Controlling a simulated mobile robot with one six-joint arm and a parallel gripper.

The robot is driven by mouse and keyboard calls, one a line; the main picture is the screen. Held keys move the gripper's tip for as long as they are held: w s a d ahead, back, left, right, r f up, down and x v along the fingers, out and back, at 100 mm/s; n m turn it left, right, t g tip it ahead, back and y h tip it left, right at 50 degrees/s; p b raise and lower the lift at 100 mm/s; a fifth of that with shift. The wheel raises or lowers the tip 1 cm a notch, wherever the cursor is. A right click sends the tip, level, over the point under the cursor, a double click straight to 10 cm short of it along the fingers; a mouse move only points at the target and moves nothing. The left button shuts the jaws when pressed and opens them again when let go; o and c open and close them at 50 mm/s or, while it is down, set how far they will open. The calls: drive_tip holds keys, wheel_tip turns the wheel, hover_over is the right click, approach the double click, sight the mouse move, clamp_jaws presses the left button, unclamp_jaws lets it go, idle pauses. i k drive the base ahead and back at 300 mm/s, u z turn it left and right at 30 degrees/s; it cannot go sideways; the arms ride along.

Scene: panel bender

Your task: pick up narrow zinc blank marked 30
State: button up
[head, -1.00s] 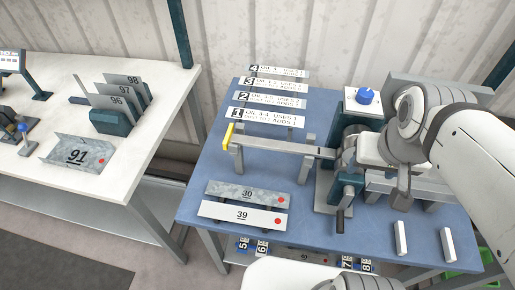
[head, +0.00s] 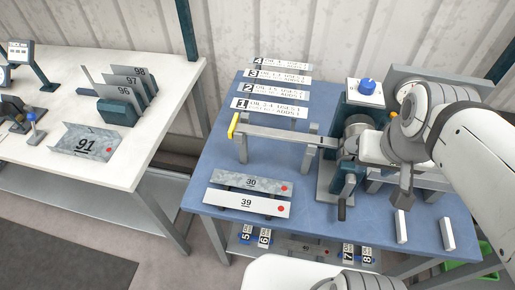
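The narrow zinc blank marked 30 (head: 225,180) is a mottled grey strip with a red dot at its right end. It lies near the front left of the blue table (head: 310,190), just behind a white strip marked 39 (head: 222,201). Dark supports show under both strips. My gripper (head: 403,198) hangs at the right, in front of the bending machine and well to the right of the blank. Nothing of the blank is covered by my arm.
The bending machine (head: 338,150), with a yellow-tipped bar (head: 270,133), stands behind the blank. Numbered cards (head: 270,106) lie at the back. A white table (head: 150,165) at left holds plate 91 (head: 78,141).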

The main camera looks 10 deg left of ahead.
sight(244, 181)
drive_tip(key=u, duration=0.15)
drive_tip(key=k, duration=0.4)
drive_tip(key=z, duration=2.45)
drive_tip(key=k, duration=2.15)
drive_tip(key=u, duration=1.1)
drive_tip(key=i, duration=1)
drive_tip(key=u, duration=0.05)
